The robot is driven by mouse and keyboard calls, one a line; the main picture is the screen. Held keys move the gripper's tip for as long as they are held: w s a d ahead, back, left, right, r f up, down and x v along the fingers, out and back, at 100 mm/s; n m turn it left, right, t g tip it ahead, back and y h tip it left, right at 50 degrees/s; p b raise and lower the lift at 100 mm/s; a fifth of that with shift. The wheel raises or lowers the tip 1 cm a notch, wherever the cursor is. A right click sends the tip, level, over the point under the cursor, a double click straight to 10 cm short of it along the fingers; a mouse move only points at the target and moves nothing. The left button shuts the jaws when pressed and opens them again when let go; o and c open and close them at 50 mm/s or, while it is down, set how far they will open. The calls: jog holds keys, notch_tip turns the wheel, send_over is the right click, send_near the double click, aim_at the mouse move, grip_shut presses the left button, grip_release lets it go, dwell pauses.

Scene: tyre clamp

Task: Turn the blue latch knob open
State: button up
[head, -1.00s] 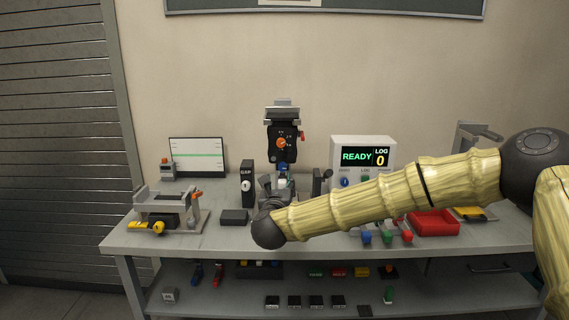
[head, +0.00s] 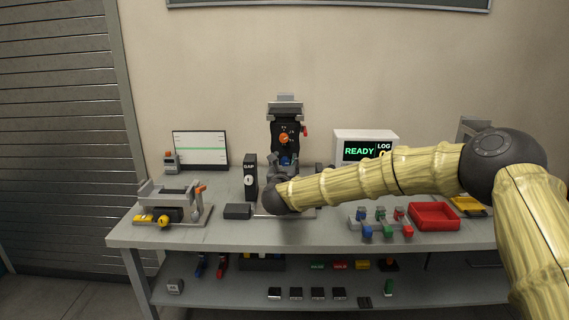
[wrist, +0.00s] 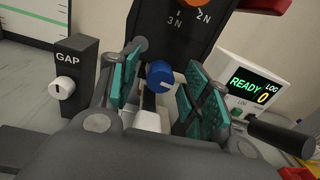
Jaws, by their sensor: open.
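The blue latch knob (wrist: 160,73) shows in the wrist view between my gripper's two teal-padded fingers, in front of the black clamp post. In the head view a bit of the blue knob (head: 287,160) shows at the foot of the dark clamp tower (head: 285,128), just above my wrist. My gripper (wrist: 160,88) is open, with a finger on each side of the knob and visible gaps to it. In the head view my arm hides most of the gripper and the lower part of the clamp.
A GAP block (wrist: 75,75) with a white knob stands left of my gripper. A READY display box (head: 364,148) stands to the right. A red tray (head: 434,215) and small coloured-knob parts (head: 380,220) lie at the right front. A fixture (head: 172,205) stands at the left.

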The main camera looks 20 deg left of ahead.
jog(key=c, duration=1.1)
jog(key=shift+o, duration=0.2)
jog(key=shift+f+n+b, duration=0.1)
jog(key=shift+n+b, duration=0.3)
jog(key=shift+b, duration=0.1)
jog(key=shift+n, duration=0.3)
jog(key=o, duration=1.1)
jog(key=shift+c, duration=0.2)
